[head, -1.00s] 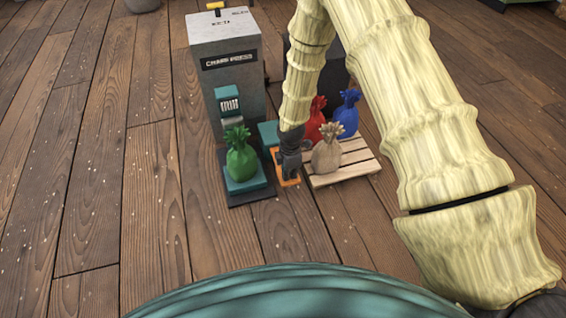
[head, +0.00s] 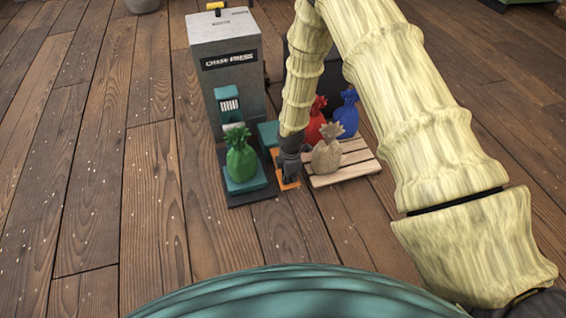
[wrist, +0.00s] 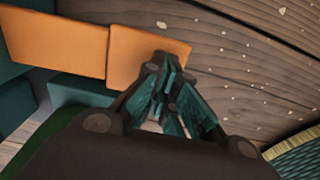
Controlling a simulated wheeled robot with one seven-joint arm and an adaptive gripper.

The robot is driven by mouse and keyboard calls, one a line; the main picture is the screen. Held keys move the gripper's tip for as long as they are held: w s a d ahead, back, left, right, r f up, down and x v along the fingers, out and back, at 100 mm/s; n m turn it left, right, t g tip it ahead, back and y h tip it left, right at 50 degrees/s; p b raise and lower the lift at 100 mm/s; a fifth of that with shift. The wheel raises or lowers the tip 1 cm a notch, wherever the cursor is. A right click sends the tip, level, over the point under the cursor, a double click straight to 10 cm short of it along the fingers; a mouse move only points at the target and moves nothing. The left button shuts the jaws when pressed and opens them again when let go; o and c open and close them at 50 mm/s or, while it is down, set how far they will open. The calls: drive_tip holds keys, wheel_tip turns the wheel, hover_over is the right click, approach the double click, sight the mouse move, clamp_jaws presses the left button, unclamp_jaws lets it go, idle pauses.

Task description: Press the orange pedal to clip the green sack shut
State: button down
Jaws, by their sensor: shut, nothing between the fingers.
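The green sack (head: 241,161) stands upright on the teal platform (head: 245,186) of a grey press (head: 226,60). The orange pedal (head: 287,184) is low on the floor just right of that platform; in the wrist view it shows as orange faces (wrist: 140,55). My gripper (head: 289,179) points down with its tips at the pedal, covering part of it. In the wrist view the fingers (wrist: 165,85) are together and empty, overlapping the pedal's edge. Whether they touch it I cannot tell for sure. A pale part (head: 234,127) shows just above the sack's tied top.
A wooden pallet (head: 345,174) right of the pedal holds a beige sack (head: 327,155), a red sack (head: 316,122) and a blue sack (head: 347,115). A dark box stands behind them, partly hidden by my arm. The plank floor in front and left is clear.

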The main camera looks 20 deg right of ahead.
drive_tip(key=shift+f, duration=0.65)
drive_tip(key=shift+s+f, duration=0.1)
drive_tip(key=shift+f, duration=0.2)
drive_tip(key=shift+r, duration=0.1)
wheel_tip(320, 180, up, 9)
drive_tip(key=p, duration=0.8)
idle(0.9)
